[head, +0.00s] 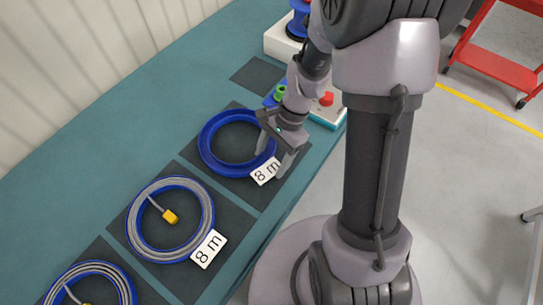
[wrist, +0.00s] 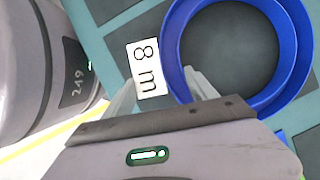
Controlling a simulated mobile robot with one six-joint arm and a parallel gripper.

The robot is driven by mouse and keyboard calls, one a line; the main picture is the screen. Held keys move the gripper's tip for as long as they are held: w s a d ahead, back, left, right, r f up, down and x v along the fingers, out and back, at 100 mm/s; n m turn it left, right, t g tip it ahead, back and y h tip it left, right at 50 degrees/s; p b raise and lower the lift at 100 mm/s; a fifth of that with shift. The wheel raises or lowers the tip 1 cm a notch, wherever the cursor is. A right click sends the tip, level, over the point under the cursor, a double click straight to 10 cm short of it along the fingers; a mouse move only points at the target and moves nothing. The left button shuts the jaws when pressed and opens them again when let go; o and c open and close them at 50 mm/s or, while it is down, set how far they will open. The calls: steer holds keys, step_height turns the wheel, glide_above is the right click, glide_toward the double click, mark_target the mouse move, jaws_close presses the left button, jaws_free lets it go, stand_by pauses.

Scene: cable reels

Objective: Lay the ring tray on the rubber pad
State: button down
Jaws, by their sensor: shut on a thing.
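The ring tray (head: 205,146) is a blue, empty open ring with a white "8 m" label (head: 265,169) at its near right side. It appears flat over a dark pad (head: 262,195); I cannot tell whether it touches it. My gripper (head: 271,163) is shut on the ring tray's wall by the label. The wrist view shows the ring tray (wrist: 297,60), the label (wrist: 147,68) and my gripper's fingers (wrist: 160,82) on either side of the wall. A smaller bare dark pad (head: 258,76) lies farther back; I cannot tell which is the rubber pad.
Two wound cable reels (head: 143,240) (head: 70,274) lie on dark squares nearer on the teal bench. A box with a red button (head: 327,99) and a green one stands behind my gripper. A white block with a blue spool (head: 297,25) is at the back.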

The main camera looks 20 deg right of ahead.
steer(key=shift+f, duration=0.1)
steer(key=shift+f, duration=0.15)
steer(key=shift+c, duration=0.9)
jaws_free()
steer(key=shift+o, duration=0.9)
step_height(320, 180, up, 8)
steer(key=p, duration=0.6)
steer(key=shift+p, duration=0.4)
